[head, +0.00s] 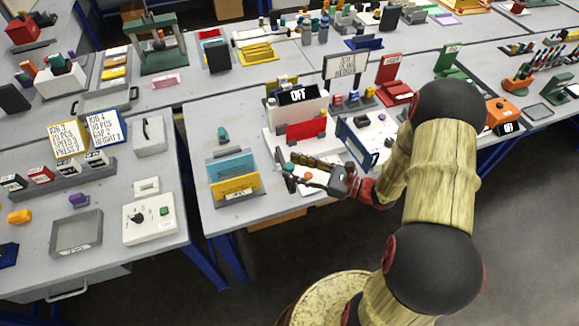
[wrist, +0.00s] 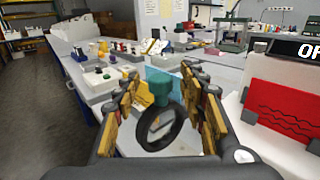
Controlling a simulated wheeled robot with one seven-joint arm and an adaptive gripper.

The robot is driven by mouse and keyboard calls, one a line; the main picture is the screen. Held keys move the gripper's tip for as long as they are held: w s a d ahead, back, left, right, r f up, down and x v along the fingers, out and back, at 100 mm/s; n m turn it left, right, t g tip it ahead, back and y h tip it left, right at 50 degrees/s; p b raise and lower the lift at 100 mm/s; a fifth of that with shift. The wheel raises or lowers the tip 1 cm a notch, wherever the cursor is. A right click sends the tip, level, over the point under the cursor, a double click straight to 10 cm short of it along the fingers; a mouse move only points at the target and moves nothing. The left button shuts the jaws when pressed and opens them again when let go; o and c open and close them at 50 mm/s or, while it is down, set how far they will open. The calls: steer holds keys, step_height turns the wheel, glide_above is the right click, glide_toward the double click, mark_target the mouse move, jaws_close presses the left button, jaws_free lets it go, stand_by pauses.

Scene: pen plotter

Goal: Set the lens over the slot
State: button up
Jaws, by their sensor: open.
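The lens is a dark ring (wrist: 151,138) with a teal knob (wrist: 163,92) on top. In the wrist view it stands between the two fingers of my gripper (wrist: 160,77), which are spread apart with a gap on either side of the knob. In the head view the teal knob (head: 289,167) shows at the tip of my gripper (head: 302,172), at the front left of the white machine (head: 284,150). Fingers and arm hide part of the lens, and I cannot tell what its lower edge rests on. I cannot pick out the slot with certainty.
A dark blue framed panel (head: 357,143) stands close to my wrist. Blue (head: 230,167) and yellow (head: 235,187) plates stand upright to the left. Bare tabletop (head: 262,211) lies in front.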

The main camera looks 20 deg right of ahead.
steer(key=shift+x, duration=1)
steer(key=shift+c, duration=1)
jaws_close()
